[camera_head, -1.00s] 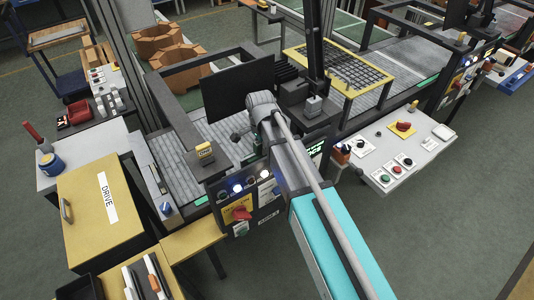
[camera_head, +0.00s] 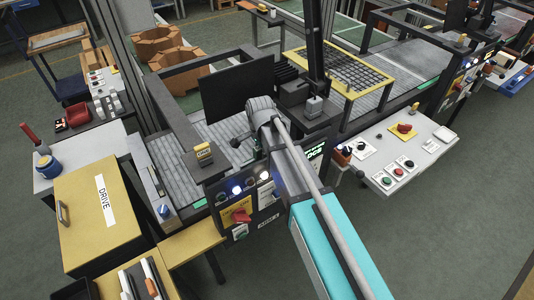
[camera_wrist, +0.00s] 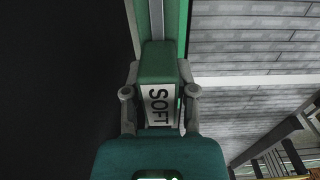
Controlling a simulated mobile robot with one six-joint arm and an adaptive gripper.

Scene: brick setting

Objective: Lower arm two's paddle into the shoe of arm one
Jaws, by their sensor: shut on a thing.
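A large flat black panel (camera_head: 232,88), which looks like the paddle, stands upright over the grey slatted bed in the head view. In the wrist view a dark surface (camera_wrist: 60,90) fills the left side. My gripper (camera_wrist: 160,98) has its fingers on both sides of a green block with a white SOFT label (camera_wrist: 157,105), shut on it. A dark arm (camera_head: 205,158) with a small yellow tag reaches over the bed. I cannot make out the shoe.
A control panel (camera_head: 243,205) with a red switch and lit lamps stands in front of the bed. A yellow DRIVE box (camera_head: 90,235) is at left. A white console (camera_head: 430,150) and a yellow-framed grid (camera_head: 345,70) are at right. A dark post (camera_head: 315,45) rises close behind my wrist.

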